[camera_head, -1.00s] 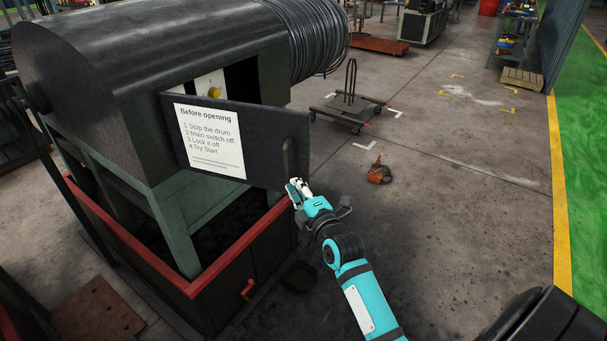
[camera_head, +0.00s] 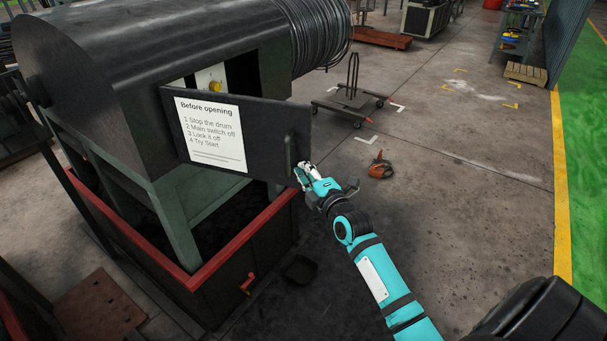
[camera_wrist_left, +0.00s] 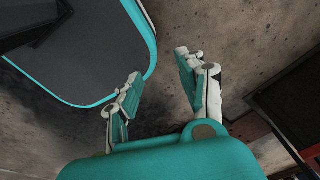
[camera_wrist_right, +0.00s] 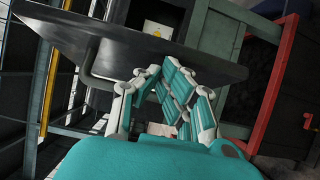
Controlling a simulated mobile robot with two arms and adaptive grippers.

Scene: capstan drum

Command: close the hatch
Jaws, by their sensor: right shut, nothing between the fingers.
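The hatch (camera_head: 265,140) is a dark flat panel with a white "Before opening" sign (camera_head: 210,134). It stands swung out from the drum housing, and the opening behind it shows. A dark bar handle (camera_head: 289,155) is near its right end. My right gripper (camera_head: 302,172) is shut and empty at the hatch's lower right edge; I cannot tell whether it touches. In the right wrist view its closed fingers (camera_wrist_right: 155,72) are in front of the dark panel (camera_wrist_right: 200,62). My left gripper (camera_wrist_left: 160,78) is open and empty above the floor, outside the head view.
The drum housing (camera_head: 120,80) stands on a green frame, with a red-edged guard (camera_head: 245,238) below the hatch. A coil of wire (camera_head: 322,30) hangs at its right. A wheeled stand (camera_head: 350,105) and an orange-brown object (camera_head: 380,168) are on the floor. Open concrete lies to the right.

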